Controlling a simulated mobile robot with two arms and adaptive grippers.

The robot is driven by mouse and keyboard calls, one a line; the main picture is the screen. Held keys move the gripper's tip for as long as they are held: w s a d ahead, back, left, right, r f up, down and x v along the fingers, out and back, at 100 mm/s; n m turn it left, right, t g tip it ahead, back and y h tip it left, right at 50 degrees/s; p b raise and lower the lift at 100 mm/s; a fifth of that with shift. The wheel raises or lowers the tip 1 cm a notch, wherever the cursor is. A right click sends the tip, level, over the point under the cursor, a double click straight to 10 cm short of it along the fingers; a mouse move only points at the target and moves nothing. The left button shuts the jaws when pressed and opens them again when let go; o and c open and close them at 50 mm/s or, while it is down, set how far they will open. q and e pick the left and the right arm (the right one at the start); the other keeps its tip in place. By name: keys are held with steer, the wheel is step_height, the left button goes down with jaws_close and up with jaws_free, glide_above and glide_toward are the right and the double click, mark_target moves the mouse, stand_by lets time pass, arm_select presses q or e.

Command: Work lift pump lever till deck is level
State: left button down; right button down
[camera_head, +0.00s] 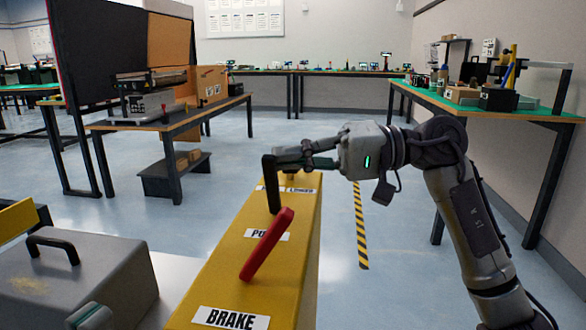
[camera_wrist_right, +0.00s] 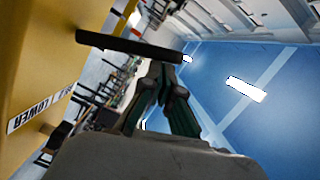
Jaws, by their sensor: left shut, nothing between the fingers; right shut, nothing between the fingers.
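A yellow console (camera_head: 222,273) runs away from me with labels BRAKE (camera_head: 230,318), a partly covered one starting PU (camera_head: 262,235), and LOWER (camera_head: 300,190). A black lever (camera_head: 273,188) with a bent top rises near the PU label; it also shows in the right wrist view (camera_wrist_right: 125,46). A red lever (camera_head: 266,245) slants up between BRAKE and PU. My right gripper (camera_head: 284,159) is shut and empty, its tips at the black lever's top; contact cannot be told. My left gripper (camera_head: 88,317) is shut, only partly visible at bottom left. I cannot make out a deck.
A grey case (camera_head: 75,283) with a black handle (camera_head: 52,246) lies left of the console. Blue floor right of the console carries a striped strip (camera_head: 360,228).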

steer(key=shift+s+r, duration=0.1)
steer(key=shift+s, duration=0.05)
steer(key=d, duration=1.2)
steer(key=shift+w+r, duration=0.25)
steer(key=shift+r, duration=0.1)
